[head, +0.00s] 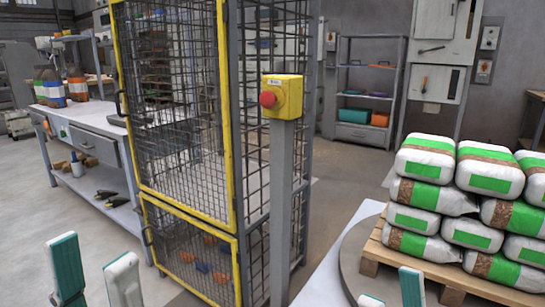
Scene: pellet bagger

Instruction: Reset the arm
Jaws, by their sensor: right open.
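My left gripper (93,250) shows at the lower left of the head view, with its two teal-and-white fingers apart and nothing between them. My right gripper (391,282) shows at the bottom, right of centre, with its fingers apart and empty; only the fingertips are in view. A yellow box (290,97) with a red push button (268,99) is mounted on a grey post in front of the cage. Its small label is too small to read. Both grippers are well below the button and touch nothing visible. No other arm shows clearly inside the cage.
A mesh cage with a yellow-framed door (228,120) stands in the centre. Green-and-white bags (462,167) are stacked on a wooden pallet (425,265) at right. A workbench (90,125) stands at left. Shelves (368,66) and wall cabinets are behind. Open floor (338,185) lies between cage and pallet.

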